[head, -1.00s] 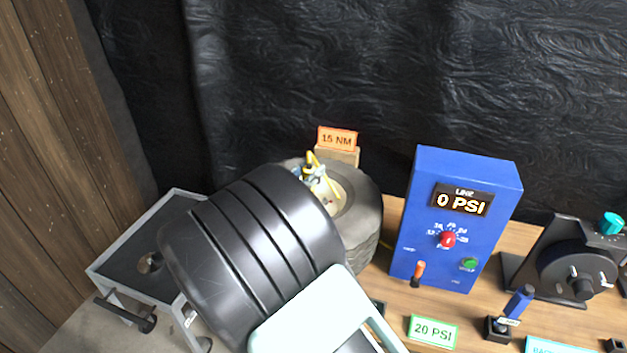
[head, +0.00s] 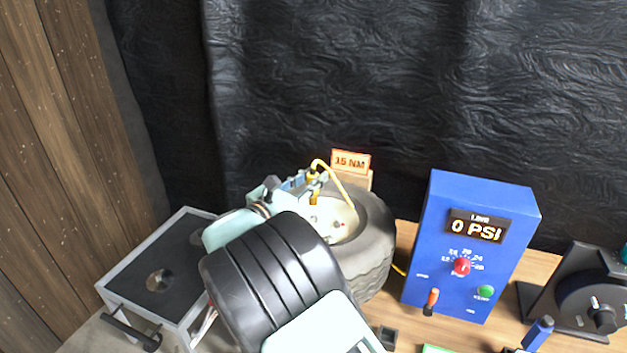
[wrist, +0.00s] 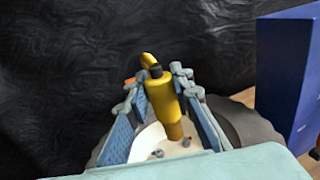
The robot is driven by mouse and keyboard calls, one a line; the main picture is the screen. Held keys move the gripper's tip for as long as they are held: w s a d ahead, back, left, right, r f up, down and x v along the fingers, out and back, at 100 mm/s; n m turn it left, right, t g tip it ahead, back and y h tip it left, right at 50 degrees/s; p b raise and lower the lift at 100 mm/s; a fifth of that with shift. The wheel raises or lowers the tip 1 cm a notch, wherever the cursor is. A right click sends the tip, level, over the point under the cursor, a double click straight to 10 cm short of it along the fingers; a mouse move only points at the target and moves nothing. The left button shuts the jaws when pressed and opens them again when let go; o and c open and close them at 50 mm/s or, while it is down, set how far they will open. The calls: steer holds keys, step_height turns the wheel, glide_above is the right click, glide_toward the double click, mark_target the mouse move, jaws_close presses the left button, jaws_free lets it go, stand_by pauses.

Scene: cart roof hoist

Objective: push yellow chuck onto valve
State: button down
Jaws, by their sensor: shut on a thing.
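The yellow chuck (wrist: 163,98) stands between the fingers of my gripper (wrist: 165,112) in the wrist view, with its hose bent over at the top. My gripper (head: 312,183) is shut on the chuck above the wheel's pale hub in the head view. The wheel (head: 372,240) lies flat with its hub (head: 340,215) facing up. The chuck's lower end reaches down to the hub area in the wrist view. The valve is not clearly visible, and I cannot tell whether the chuck is on it.
A blue pressure box (head: 470,245) reading 0 PSI stands right of the wheel. A 15 NM sign (head: 351,162) stands behind the wheel. A grey cart (head: 155,275) is at the left. A black device (head: 590,300) is at the far right.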

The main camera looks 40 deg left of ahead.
mark_target(310, 201)
steer(key=shift+f+b, duration=2.2)
steer(key=shift+f, duration=1)
steer(key=shift+f+b, duration=1.45)
steer(key=shift+f, duration=0.4)
steer(key=c, duration=1.6)
jaws_free()
steer(key=s, duration=1.2)
steer(key=shift+a, duration=0.1)
